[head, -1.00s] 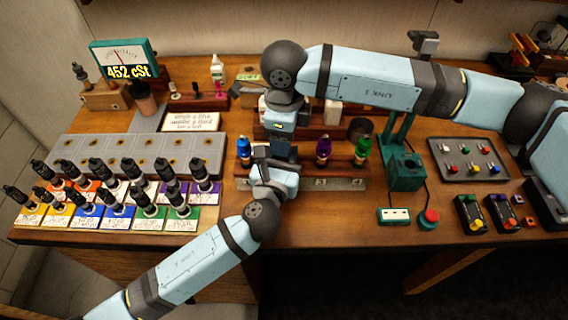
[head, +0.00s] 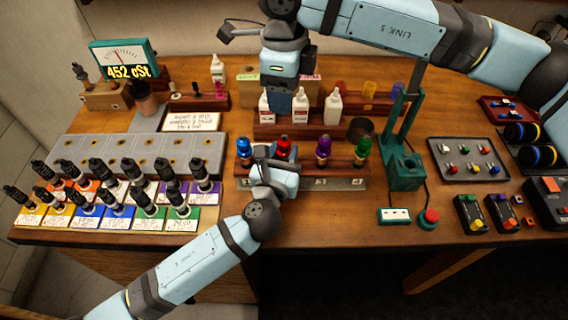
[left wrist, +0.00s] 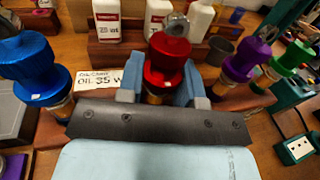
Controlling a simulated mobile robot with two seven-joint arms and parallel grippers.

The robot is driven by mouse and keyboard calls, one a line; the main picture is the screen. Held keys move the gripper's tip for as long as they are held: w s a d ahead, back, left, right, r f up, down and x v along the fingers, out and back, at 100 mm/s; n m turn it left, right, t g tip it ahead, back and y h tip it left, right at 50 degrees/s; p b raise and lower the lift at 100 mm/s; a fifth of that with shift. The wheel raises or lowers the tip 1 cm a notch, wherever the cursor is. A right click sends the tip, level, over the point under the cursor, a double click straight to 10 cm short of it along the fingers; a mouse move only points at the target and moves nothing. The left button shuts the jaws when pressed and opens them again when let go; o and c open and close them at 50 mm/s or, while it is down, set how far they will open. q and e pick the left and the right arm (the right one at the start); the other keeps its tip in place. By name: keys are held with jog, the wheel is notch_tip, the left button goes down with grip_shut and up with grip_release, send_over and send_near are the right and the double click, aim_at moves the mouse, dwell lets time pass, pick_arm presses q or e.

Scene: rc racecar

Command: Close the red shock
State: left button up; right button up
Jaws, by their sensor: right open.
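The red shock (head: 283,146) stands upright in the wooden rack (head: 345,171), between the blue shock (head: 244,148) and the purple shock (head: 323,147). Its red cap is on top and also shows in the left wrist view (left wrist: 168,60). My left gripper (head: 276,162) has its fingers on both sides of the red shock just below the cap, seemingly closed on it. The lower body of the shock is hidden by the gripper. My right gripper (head: 283,104) is open and empty, behind and above the rack near the white bottles; its fingertips are partly hard to see.
A green shock (head: 363,148) stands at the rack's right end. White bottles (head: 333,106) stand on a wooden stand behind. A green press (head: 404,168) is right of the rack. Several black shocks (head: 100,170) stand on coloured cards at left. The front table edge is clear.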

pick_arm(q)
jog(key=o, duration=0.5)
jog(key=shift+c, duration=0.2)
jog(key=shift+s, duration=0.1)
jog(key=b+v, duration=0.1)
jog(key=v, duration=1.2)
jog(key=shift+s, duration=0.3)
jog(key=shift+a, duration=0.15)
